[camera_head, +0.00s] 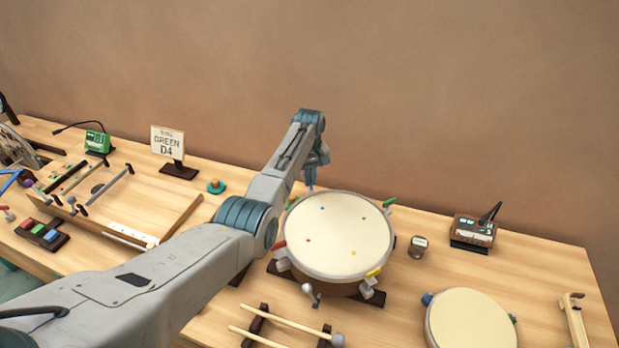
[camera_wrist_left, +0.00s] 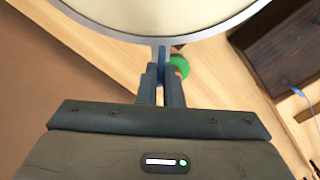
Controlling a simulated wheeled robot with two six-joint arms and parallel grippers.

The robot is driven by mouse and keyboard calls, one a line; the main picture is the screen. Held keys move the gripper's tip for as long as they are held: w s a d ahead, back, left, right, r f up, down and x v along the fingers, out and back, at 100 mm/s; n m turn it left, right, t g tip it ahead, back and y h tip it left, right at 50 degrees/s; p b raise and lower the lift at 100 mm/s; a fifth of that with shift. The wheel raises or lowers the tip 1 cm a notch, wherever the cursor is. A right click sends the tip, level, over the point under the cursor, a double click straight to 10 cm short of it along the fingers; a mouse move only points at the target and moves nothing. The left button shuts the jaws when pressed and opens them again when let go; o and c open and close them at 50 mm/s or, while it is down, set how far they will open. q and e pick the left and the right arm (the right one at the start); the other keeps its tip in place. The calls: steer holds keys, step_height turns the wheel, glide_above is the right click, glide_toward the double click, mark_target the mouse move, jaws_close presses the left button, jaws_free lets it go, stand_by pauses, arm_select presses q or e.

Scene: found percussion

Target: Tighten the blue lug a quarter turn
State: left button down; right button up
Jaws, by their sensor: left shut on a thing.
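The large drum (camera_head: 338,237) with a cream head stands on a dark cradle. Its rim also shows at the top of the left wrist view (camera_wrist_left: 163,38). My left gripper (camera_head: 310,184) is at the drum's far-left edge, pointing down. In the left wrist view its fingers (camera_wrist_left: 161,80) are shut on the blue lug (camera_wrist_left: 162,54), just outside the rim. In the head view my gripper hides the blue lug. A green lug (camera_head: 389,203), a red lug (camera_head: 280,246) and a yellow lug (camera_head: 374,272) show around the rim. My right gripper is not in view.
A smaller drum (camera_head: 470,322) stands at the front right. A grey canister (camera_head: 418,246) and a boxed device (camera_head: 472,232) are right of the large drum. Sticks (camera_head: 290,325) lie on a rack in front.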

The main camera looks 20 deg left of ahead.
arm_select(q)
steer(key=shift+r+m, duration=0.1)
steer(key=shift+m, duration=0.2)
steer(key=m+p, duration=0.1)
steer(key=m, duration=0.1)
steer(key=shift+r+m+p, duration=0.1)
steer(key=shift+m+p, duration=0.3)
steer(key=m+p, duration=0.1)
steer(key=m, duration=0.1)
steer(key=shift+d+m, duration=0.15)
steer(key=shift+m, duration=0.15)
steer(key=shift+d+m+p, duration=0.2)
steer(key=shift+m+p, duration=1.05)
steer(key=shift+m, duration=4.55)
